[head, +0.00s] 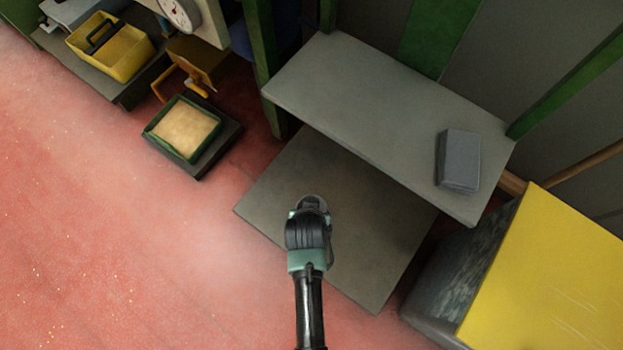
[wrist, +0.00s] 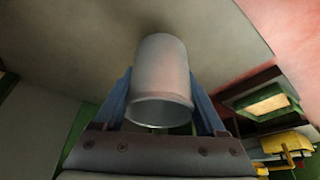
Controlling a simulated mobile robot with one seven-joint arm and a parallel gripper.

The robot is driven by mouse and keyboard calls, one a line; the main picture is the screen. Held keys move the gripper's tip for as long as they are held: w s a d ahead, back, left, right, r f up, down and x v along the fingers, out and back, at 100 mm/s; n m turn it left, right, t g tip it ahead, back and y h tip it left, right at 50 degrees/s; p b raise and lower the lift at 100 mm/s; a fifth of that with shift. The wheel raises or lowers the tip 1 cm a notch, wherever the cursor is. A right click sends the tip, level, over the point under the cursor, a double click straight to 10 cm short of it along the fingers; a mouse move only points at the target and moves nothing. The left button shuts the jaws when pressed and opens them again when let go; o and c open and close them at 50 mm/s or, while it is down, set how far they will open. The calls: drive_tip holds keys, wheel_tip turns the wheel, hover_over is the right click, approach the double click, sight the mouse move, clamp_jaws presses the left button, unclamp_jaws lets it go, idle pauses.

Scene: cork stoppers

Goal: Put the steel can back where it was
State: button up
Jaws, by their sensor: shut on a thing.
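The steel can (wrist: 161,82) is a plain grey cylinder in the wrist view. My gripper (wrist: 161,100) is shut on it, with one blue finger on each side. In the head view my gripper (head: 311,204) is over the front part of the lower grey shelf (head: 365,240), and only a little of the can's rim shows beyond my wrist. Whether the can touches the shelf or is held above it, I cannot tell.
A grey block (head: 458,160) stands on the upper shelf (head: 345,95), which overhangs the lower one. A yellow-topped box (head: 560,270) stands close at the right. A green-rimmed tray (head: 184,128) and a yellow toolbox (head: 112,50) are at the left. The red floor is open at left.

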drive_tip(key=shift+f+b, duration=1.3)
drive_tip(key=shift+f, duration=0.75)
drive_tip(key=shift+f, duration=0.2)
drive_tip(key=o, duration=1.3)
drive_tip(key=p+v, duration=0.8)
drive_tip(key=v, duration=0.4)
drive_tip(key=shift+r, duration=0.2)
